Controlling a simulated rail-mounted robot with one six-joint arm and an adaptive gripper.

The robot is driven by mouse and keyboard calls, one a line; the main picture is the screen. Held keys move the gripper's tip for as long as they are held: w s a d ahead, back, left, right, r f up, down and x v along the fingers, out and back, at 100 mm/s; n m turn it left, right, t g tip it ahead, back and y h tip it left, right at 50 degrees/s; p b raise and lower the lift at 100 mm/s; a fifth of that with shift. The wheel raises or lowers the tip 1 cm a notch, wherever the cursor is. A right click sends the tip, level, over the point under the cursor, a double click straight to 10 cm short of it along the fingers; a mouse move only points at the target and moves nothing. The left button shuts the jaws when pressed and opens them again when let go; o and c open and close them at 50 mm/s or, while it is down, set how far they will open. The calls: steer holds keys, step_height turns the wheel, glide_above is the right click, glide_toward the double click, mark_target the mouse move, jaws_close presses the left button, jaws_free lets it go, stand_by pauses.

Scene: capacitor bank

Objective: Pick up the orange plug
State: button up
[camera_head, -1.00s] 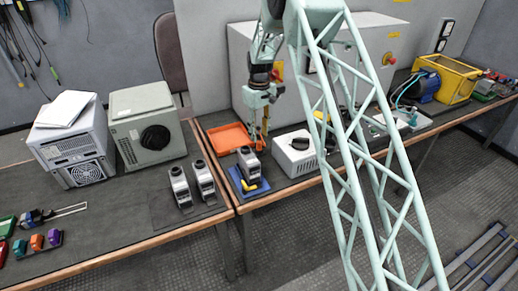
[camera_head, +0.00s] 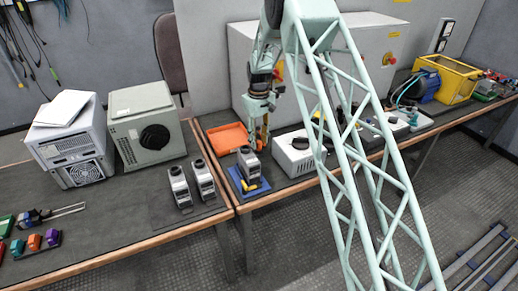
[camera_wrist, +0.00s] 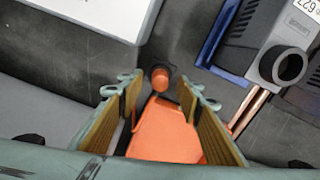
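An orange plug (camera_wrist: 165,132), with a small round orange end (camera_wrist: 160,77), lies between the fingers of my gripper (camera_wrist: 160,92) in the wrist view. The yellow-padded fingers stand apart on either side of it. A dark gap shows at the left finger; contact at the right finger cannot be told. In the head view my gripper (camera_head: 262,138) is low over the table, between an orange tray and a white box, and mostly hides the plug.
The orange tray (camera_head: 224,138) lies left of my gripper. A grey device on a blue base (camera_head: 247,187) stands in front, and the white box (camera_head: 298,160) to the right. A row of coloured plugs (camera_head: 34,243) sits on the left table.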

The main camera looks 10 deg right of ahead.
mark_target(259, 142)
steer(key=shift+f, duration=1.15)
steer(key=c, duration=1.1)
steer(key=shift+o, duration=0.2)
steer(key=shift+r, duration=0.15)
steer(key=shift+r+p, duration=0.9)
steer(key=shift+r, duration=4)
steer(key=shift+s+r, duration=0.1)
steer(key=shift+r, duration=0.05)
